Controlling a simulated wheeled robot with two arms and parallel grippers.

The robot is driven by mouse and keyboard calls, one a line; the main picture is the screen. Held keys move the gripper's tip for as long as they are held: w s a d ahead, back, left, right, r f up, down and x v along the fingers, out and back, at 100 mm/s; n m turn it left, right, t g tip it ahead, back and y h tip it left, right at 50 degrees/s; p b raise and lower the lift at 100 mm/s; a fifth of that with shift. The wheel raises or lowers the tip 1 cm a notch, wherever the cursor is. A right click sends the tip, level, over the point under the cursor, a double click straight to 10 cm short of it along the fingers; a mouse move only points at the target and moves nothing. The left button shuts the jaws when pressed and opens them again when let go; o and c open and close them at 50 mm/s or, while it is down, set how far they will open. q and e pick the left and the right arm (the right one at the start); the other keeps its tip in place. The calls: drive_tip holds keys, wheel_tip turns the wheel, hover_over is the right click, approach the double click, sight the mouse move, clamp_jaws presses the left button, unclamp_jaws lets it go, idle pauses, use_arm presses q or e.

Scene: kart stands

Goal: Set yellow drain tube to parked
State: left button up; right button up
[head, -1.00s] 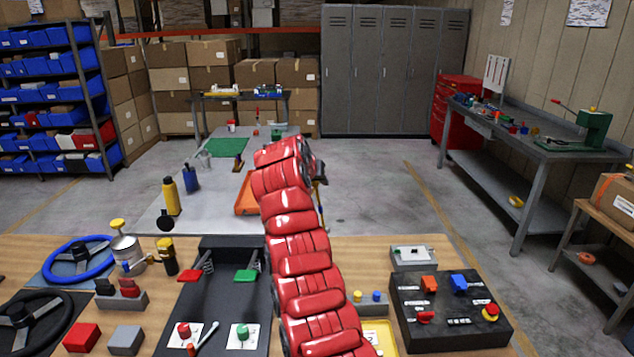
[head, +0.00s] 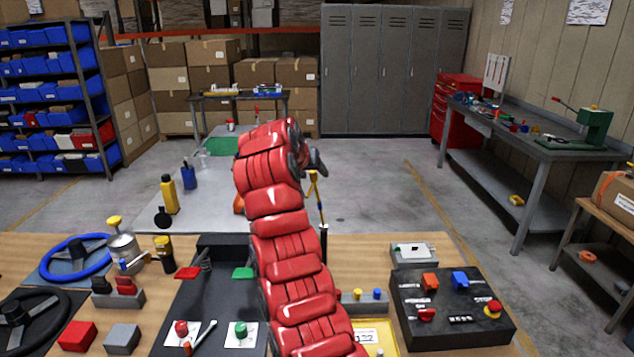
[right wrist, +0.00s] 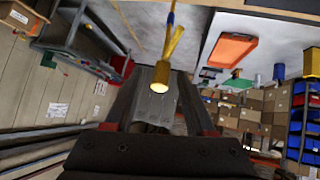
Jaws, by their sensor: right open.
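The yellow drain tube (head: 315,188) stands near the far edge of the workbench, right of my right forearm, with a dark upright part below it. In the right wrist view the yellow tube (right wrist: 172,48) comes down from the top, and its bright round end lies in line with the gap between my fingers. My right gripper (head: 317,161) is open, close to the tube's upper end and partly hidden behind my red arm. In the right wrist view both fingers (right wrist: 158,78) are apart. I cannot tell whether they touch the tube. My left gripper is not in view.
A black control panel (head: 452,338) sits at the right of the bench (head: 362,258). A black pedal board (head: 205,290), a blue steering wheel (head: 77,258) and a can (head: 122,247) sit at the left. An orange tray (right wrist: 232,49) shows in the wrist view. Floor beyond the bench is largely clear.

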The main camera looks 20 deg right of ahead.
drive_tip(key=b+v, duration=0.2)
drive_tip(key=v, duration=1)
drive_tip(key=shift+s+r+b, duration=0.15)
drive_tip(key=shift+b, duration=0.25)
drive_tip(key=shift+c, duration=0.2)
